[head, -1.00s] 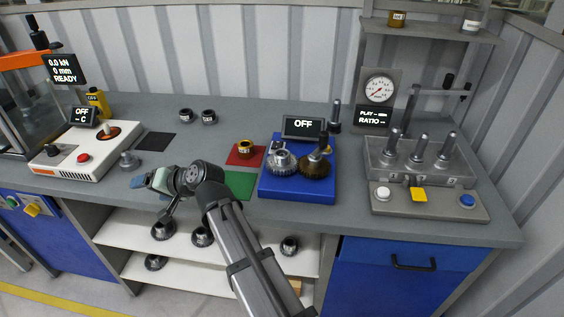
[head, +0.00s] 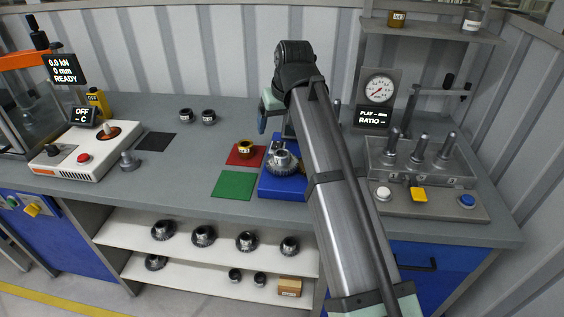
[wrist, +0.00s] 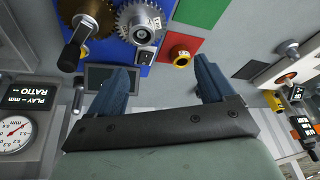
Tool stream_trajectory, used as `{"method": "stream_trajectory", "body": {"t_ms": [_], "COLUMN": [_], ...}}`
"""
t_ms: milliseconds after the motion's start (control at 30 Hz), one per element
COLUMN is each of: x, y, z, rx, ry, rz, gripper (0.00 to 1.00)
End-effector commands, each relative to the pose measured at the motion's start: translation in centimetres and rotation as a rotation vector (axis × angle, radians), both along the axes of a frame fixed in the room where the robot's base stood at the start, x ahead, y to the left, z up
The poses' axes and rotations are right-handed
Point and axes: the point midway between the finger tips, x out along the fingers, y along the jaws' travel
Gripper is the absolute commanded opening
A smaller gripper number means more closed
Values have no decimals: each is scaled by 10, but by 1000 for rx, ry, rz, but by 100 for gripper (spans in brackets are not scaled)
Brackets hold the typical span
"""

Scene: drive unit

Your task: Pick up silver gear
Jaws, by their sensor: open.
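The silver gear (head: 282,164) sits on the blue unit (head: 268,187) in the head view, partly beside my arm. In the wrist view the silver gear (wrist: 140,24) is at the top, beyond the fingertips, with a toothed rim and raised hub. My gripper (wrist: 163,66) is open and empty, apart from the silver gear. In the head view one finger of it shows left of the arm, above the far side of the unit.
A red mat with a brass-coloured part (head: 246,149) and a green mat (head: 233,184) lie left of the unit. A black-handled lever (wrist: 76,45) stands by the brown gear. The gauge fixture (head: 420,165) is at right. Several gears sit on the shelves below.

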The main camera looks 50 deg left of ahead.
Motion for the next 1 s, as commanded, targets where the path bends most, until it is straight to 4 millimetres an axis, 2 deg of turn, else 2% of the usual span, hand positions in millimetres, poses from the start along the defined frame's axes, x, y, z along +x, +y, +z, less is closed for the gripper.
{"method": "stream_trajectory", "body": {"t_ms": [67,200,633,800,1000], "x": [18,27,33,34,34], "y": [-11,-19,0,4,7], "z": [6,5,-58,-71,-76], "rx": [-36,-67,-67,-66,-66], "ry": [-24,-40,-40,-40,-40], "rz": [-7,-7,-7,-8,-8], "gripper": [82,82,82,82,82]}}
